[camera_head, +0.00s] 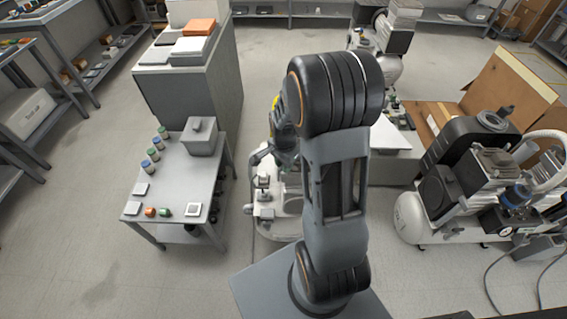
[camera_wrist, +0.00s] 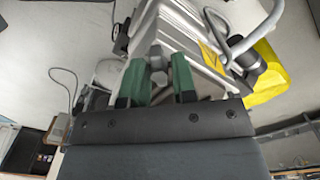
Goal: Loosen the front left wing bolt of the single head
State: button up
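The single head compressor is mostly behind my arm in the head view; part of its white base (camera_head: 282,222) shows to the left of the arm. In the wrist view its grey ribbed head (camera_wrist: 205,35) fills the upper middle, with a yellow warning triangle and a yellow part (camera_wrist: 262,75) at the right. My gripper (camera_wrist: 158,68) has two green fingers pointing at the head, set apart. A small grey piece, seemingly the wing bolt (camera_wrist: 157,76), shows between the fingers. I cannot tell whether either finger touches it.
In the head view a small grey table (camera_head: 178,185) with jars and small parts stands left of the compressor. Another compressor (camera_head: 470,180) and an open cardboard box (camera_head: 510,85) stand at the right. Bare floor lies at the front left.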

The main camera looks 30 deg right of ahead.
grip_shut()
jog(key=shift+a, duration=0.1)
jog(key=n, duration=0.7)
jog(key=shift+n, duration=0.4)
jog(key=n, duration=0.5)
jog(key=shift+w+r, duration=0.1)
jog(key=shift+n, duration=2.7)
